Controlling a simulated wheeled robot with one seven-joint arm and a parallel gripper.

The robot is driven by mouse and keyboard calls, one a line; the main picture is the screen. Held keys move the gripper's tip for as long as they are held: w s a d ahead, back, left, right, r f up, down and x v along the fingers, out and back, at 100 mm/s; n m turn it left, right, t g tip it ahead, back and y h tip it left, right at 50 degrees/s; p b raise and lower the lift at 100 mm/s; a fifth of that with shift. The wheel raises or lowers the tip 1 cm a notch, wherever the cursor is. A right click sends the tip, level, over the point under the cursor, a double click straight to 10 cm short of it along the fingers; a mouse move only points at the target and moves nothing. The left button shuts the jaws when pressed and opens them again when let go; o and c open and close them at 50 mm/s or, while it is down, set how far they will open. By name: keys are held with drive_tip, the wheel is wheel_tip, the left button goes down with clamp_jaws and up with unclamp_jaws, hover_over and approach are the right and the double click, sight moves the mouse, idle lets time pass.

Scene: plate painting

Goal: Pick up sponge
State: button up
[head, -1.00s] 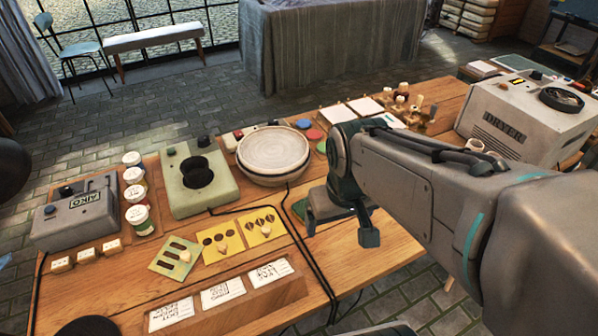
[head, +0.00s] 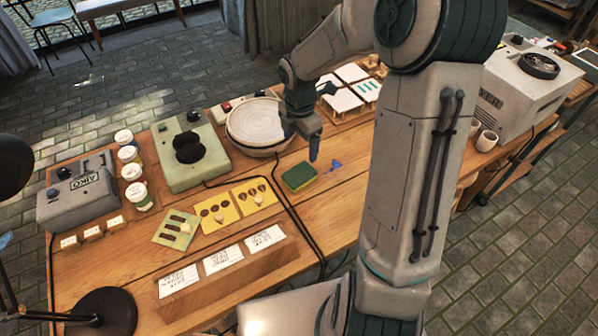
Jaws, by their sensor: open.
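The sponge (head: 299,176), green on top with a yellow lower layer, lies flat on the wooden table, in front of the round stacked plates. My gripper (head: 301,142) points down just above and behind the sponge in the head view, near the plates' right edge. Its jaws are open with nothing between them. The sponge lies apart from the fingers and its top is in plain view.
Stacked plates (head: 262,122) stand close to the left of my gripper. A small blue patch (head: 335,166) lies right of the sponge. Yellow stencil cards (head: 219,211) and a black cable lie to the left. My arm hides part of the table's right side.

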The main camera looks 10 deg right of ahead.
hover_over(299, 174)
wheel_tip(299, 174, down, 8)
drive_tip(key=shift+s+f+b, duration=0.1)
drive_tip(key=shift+s+b, duration=0.05)
drive_tip(key=shift+b, duration=0.15)
drive_tip(key=shift+f, duration=2.9)
drive_tip(key=c, duration=1.1)
